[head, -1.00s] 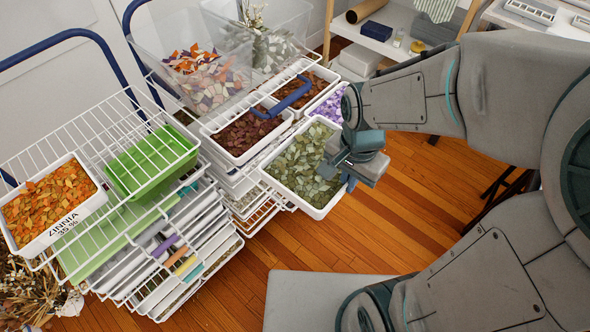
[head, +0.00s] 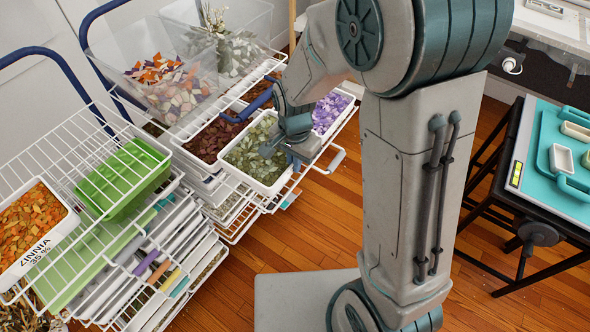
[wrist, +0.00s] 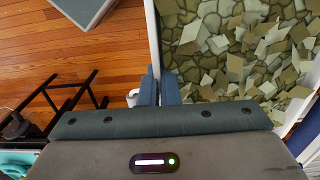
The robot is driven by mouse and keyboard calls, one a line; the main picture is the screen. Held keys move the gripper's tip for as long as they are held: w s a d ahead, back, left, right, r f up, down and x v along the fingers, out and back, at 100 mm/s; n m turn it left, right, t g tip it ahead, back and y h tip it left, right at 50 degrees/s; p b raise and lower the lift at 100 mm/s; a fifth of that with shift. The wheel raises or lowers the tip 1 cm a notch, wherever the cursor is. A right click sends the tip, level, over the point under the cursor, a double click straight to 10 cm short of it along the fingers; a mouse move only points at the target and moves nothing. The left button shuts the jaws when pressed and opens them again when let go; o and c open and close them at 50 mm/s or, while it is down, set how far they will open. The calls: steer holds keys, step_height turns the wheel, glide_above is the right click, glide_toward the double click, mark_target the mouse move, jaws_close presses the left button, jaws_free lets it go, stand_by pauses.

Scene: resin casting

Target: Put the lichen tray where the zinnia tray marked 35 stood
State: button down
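The lichen tray (head: 224,163) is a white tray of pale grey-green flakes, at the front of the right rack in the head view. Its white side wall (wrist: 153,38) also shows in the wrist view. My gripper (head: 290,148) is at the tray's right side; in the wrist view its fingers (wrist: 160,86) are close together on the rim. I cannot tell whether the tray rests on the shelf or hangs just above it. The zinnia tray (head: 50,246), marked ZINNIA 35 %, is white with orange flakes and sits on the left rack's top shelf.
A bright green tray (head: 125,175) stands beside the zinnia tray. A dark-red-filled tray (head: 210,140) and a purple-filled tray (head: 330,112) flank the lichen tray. Clear bins (head: 150,50) stand behind. A table with a teal mat (head: 560,195) is at the right; wooden floor lies between.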

steer(key=shift+f, duration=2.05)
steer(key=shift+f, duration=0.2)
steer(key=c, duration=1.7)
jaws_free()
steer(key=shift+r, duration=0.1)
